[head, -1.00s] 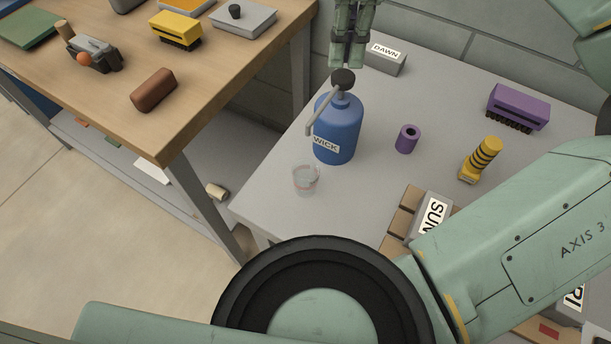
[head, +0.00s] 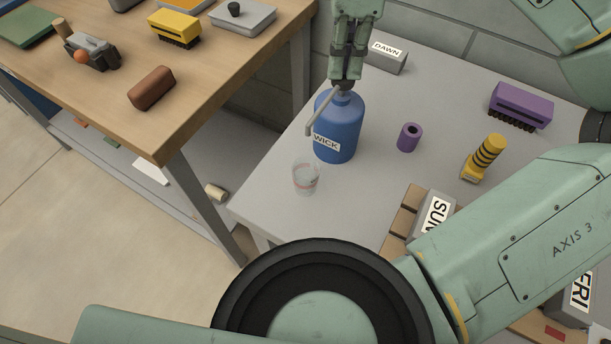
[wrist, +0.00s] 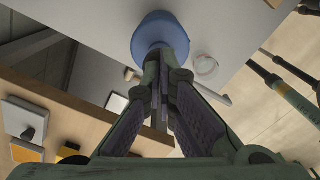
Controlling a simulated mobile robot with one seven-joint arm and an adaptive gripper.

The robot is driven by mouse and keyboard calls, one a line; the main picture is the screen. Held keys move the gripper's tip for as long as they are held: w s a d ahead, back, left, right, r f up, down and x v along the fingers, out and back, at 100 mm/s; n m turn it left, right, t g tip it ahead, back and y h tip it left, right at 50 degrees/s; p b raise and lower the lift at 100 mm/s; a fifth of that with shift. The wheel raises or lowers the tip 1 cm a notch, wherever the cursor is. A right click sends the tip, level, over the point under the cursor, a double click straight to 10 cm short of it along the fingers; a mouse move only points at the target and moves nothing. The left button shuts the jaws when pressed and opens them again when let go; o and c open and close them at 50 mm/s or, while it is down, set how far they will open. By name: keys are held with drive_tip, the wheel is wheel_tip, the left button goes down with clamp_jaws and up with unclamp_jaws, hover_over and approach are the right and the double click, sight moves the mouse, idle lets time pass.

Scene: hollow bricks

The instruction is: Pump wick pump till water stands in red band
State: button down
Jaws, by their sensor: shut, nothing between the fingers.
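The blue pump bottle labelled WICK (head: 338,122) stands upright on the grey table. Its spout (head: 320,112) slants down to the left, toward a clear cup (head: 305,179) in front of it. The cup has a thin reddish band; I cannot tell the water level. My gripper (head: 345,80) is shut and empty, pointing down on top of the pump head, which it mostly hides. In the wrist view, my gripper (wrist: 163,65) sits over the blue bottle (wrist: 160,30), with the cup (wrist: 206,66) beside it.
A purple cylinder (head: 409,137), a yellow ringed piece (head: 482,158), a purple brush (head: 520,106) and a grey DAWN block (head: 387,57) stand on the grey table. A wooden table (head: 110,75) with several objects is at left. My arm covers the lower right.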

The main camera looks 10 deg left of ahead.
drive_tip(key=shift+f, duration=0.4)
wheel_tip(320, 180, up, 5)
drive_tip(key=p, duration=0.5)
drive_tip(key=shift+r+p, duration=0.75)
drive_tip(key=shift+r, duration=0.35)
